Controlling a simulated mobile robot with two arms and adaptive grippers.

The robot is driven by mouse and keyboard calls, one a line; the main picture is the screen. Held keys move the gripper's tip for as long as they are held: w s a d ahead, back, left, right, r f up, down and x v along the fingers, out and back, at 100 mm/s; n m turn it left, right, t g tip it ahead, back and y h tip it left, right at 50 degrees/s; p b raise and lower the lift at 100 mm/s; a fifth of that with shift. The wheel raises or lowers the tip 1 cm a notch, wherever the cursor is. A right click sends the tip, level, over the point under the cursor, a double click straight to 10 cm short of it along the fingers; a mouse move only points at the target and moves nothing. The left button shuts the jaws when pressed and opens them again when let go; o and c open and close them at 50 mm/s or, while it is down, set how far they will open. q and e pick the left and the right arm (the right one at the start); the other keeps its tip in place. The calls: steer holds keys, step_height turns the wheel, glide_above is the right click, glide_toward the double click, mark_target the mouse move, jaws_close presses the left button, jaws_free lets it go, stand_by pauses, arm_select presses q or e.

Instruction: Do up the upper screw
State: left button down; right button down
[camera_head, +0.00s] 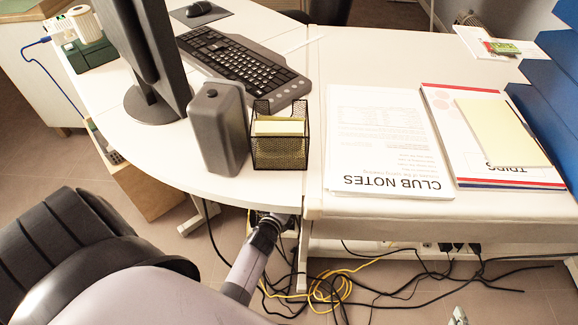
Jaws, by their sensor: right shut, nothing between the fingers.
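I cannot make out the upper screw or any other screw in the head view. The tip of my right gripper (458,316) just shows at the bottom edge, right of the middle, low in front of the desk. It is shut and empty, and most of it is cut off by the frame. My left arm comes in from the lower left, and its thin end reaches the desk's front edge below the mesh holder. The fingers there are hidden or too small to tell open from shut.
The white desk (236,190) carries a monitor (150,60), a keyboard (240,62), a grey box (217,130), a mesh note holder (279,150) and papers (385,140). Blue trays (548,105) stand at the right. Black and yellow cables (335,290) lie on the floor below.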

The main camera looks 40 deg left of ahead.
stand_by(0.4)
arm_select(q)
steer(key=c, duration=1.6)
jaws_free()
steer(key=shift+o, duration=0.2)
steer(key=shift+r, duration=0.1)
step_height(320, 180, up, 10)
